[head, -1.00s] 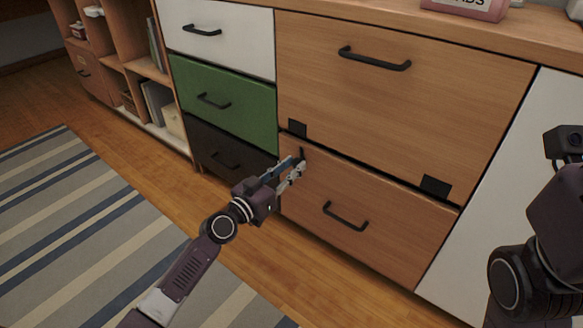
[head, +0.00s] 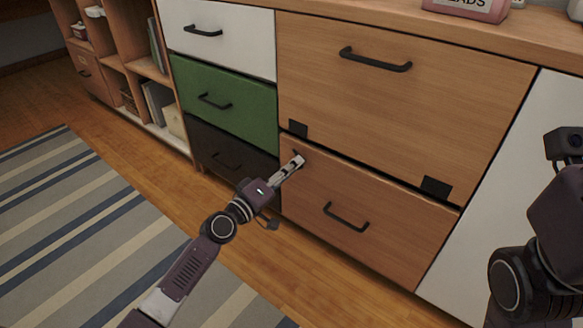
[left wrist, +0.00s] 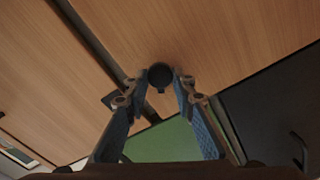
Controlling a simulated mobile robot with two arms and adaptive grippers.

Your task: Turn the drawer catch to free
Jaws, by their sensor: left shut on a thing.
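The catch (left wrist: 160,76) is a small dark round knob with a short tab, on the wooden front. In the left wrist view it sits between my left fingertips. In the head view the fingers mostly hide it. My left gripper (head: 297,162) is shut on it at the upper left corner of the lower wooden drawer (head: 400,232). My left gripper also shows in the left wrist view (left wrist: 161,84), with blue-padded fingers on both sides of the knob. The drawer is closed and has a black bar handle (head: 346,217). My right gripper is out of view.
Above is a large wooden front (head: 400,110) with a black handle (head: 375,60) and dark plates at its lower corners. White, green (head: 225,100) and black drawers stand to the left. A striped rug (head: 80,220) covers the floor at left. Part of my right arm fills the right edge.

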